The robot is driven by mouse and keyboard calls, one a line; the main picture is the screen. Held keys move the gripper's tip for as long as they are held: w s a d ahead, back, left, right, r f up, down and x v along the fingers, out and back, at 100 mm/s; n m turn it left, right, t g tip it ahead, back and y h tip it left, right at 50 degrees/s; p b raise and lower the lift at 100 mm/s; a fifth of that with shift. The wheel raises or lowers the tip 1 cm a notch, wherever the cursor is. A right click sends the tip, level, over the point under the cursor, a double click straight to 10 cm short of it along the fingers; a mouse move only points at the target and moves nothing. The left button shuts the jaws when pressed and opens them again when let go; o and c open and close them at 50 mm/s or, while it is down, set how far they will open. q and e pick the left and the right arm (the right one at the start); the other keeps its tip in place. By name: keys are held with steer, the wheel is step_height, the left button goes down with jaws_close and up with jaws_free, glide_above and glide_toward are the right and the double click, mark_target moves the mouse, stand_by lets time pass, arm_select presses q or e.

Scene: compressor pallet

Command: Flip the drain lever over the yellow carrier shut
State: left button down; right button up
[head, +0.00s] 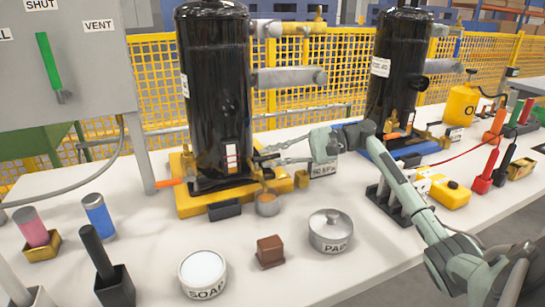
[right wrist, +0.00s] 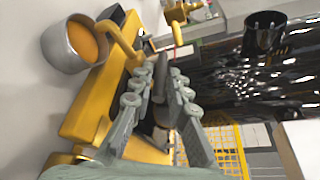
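The yellow carrier (head: 190,204) holds a black upright compressor (head: 213,90) at left of centre. A brass drain fitting (head: 266,184) is at its right front corner, above a small metal cup (head: 268,206). In the right wrist view the brass drain spout (right wrist: 121,38) points over the cup (right wrist: 62,63), which holds orange liquid. The drain lever's position is not clear behind my fingers. My right gripper (head: 262,158) reaches in from the right beside the fitting, its fingers apart. In the right wrist view its fingertips (right wrist: 170,66) are close to the carrier; contact cannot be told. My left gripper is out of view.
A second black compressor (head: 396,65) stands at the back right on a blue carrier (head: 372,150). A grey panel (head: 65,85) is at left.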

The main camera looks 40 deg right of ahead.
steer(key=v, duration=1.2)
stand_by(0.6)
